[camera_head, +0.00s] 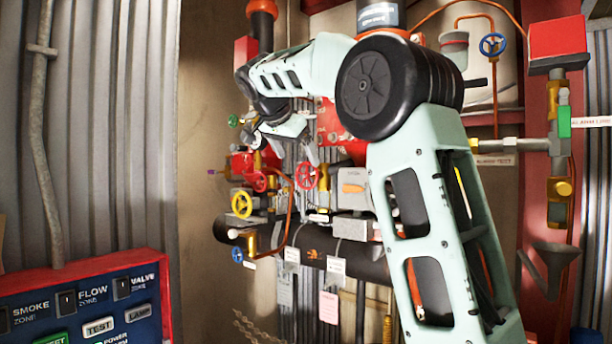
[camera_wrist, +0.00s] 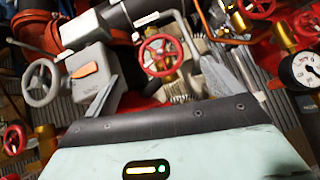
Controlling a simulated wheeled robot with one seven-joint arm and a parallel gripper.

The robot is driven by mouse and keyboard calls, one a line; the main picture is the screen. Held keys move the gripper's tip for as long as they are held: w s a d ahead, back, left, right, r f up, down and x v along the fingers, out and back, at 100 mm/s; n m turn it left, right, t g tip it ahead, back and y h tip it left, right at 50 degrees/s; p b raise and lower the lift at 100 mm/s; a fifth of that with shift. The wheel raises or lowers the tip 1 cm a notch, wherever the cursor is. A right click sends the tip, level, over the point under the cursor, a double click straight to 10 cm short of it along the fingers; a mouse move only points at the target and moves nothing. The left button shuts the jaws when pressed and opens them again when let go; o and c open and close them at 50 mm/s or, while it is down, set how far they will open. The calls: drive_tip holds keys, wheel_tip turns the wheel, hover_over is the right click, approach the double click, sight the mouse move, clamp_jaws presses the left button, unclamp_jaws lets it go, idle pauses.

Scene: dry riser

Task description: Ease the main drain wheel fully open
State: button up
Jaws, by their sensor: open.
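Several handwheels show, and their labels are too small to read, so I cannot tell for sure which is the main drain wheel. In the wrist view, a red handwheel (camera_wrist: 160,56) on a brass stem lies ahead between the fingers of my gripper (camera_wrist: 163,84). The fingers are spread, with nothing between them, and I see no contact with the wheel. A grey handwheel (camera_wrist: 44,83) is to the left, beside a grey box with an orange lever. In the head view, a red wheel (camera_head: 306,177) and a yellow wheel (camera_head: 241,204) sit below my gripper, which is partly hidden by my arm.
A pressure gauge (camera_wrist: 302,70) is close on the right in the wrist view. A thick dark pipe (camera_head: 345,262) crosses below the valves, with hanging tags. A red-framed alarm panel (camera_head: 85,300) is at lower left. Thin orange tubes run among the valves.

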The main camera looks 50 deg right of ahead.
sight(305, 175)
drive_tip(key=p+x, duration=0.2)
drive_tip(key=x, duration=0.6)
drive_tip(key=shift+w+d+f, duration=0.1)
drive_tip(key=shift+d+f, duration=0.15)
drive_tip(key=shift+d, duration=0.05)
drive_tip(key=c, duration=1)
